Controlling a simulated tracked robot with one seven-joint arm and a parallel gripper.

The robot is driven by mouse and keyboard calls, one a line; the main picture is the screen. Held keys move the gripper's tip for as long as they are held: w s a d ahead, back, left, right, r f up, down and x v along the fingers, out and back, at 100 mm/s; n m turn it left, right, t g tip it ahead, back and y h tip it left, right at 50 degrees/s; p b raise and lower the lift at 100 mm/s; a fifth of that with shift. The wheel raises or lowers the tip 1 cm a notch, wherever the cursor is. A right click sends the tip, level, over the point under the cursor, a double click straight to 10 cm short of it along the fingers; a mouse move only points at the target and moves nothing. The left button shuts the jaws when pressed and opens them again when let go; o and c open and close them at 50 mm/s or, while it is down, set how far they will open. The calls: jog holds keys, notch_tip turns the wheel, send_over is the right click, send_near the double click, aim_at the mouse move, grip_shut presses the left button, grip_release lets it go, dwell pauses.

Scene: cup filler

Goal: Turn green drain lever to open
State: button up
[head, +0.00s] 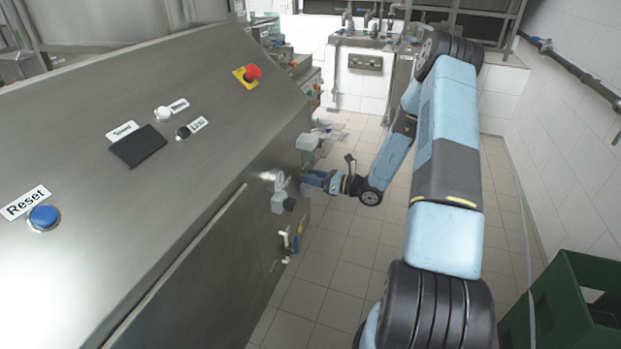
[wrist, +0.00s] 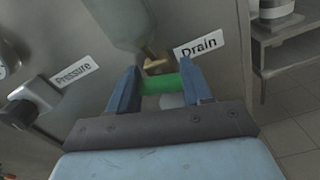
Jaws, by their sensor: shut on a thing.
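In the wrist view, the green drain lever (wrist: 162,84) lies crosswise between the two blue fingers of my gripper (wrist: 160,88), just below a brass fitting (wrist: 152,62). The gripper is shut on the lever. A "Drain" label (wrist: 199,44) is on the steel panel to the right of the fitting. In the head view, my gripper (head: 314,179) reaches the side of the steel machine (head: 215,150), and the lever is too small to make out there.
A "Pressure" label (wrist: 75,75) and a grey fitting (wrist: 32,100) are left of the lever. Small valves (head: 286,240) stick out lower on the machine's side. A green crate (head: 565,310) stands at bottom right. The tiled floor (head: 325,255) beside the machine is clear.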

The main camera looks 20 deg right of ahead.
jog(key=shift+w+d+r, duration=0.1)
jog(key=shift+w+d, duration=0.05)
jog(key=shift+d, duration=0.05)
jog(key=o, duration=1)
jog(key=shift+a, duration=0.1)
jog(key=shift+o, duration=0.2)
jog(key=v, duration=1.4)
jog(key=shift+c, duration=0.2)
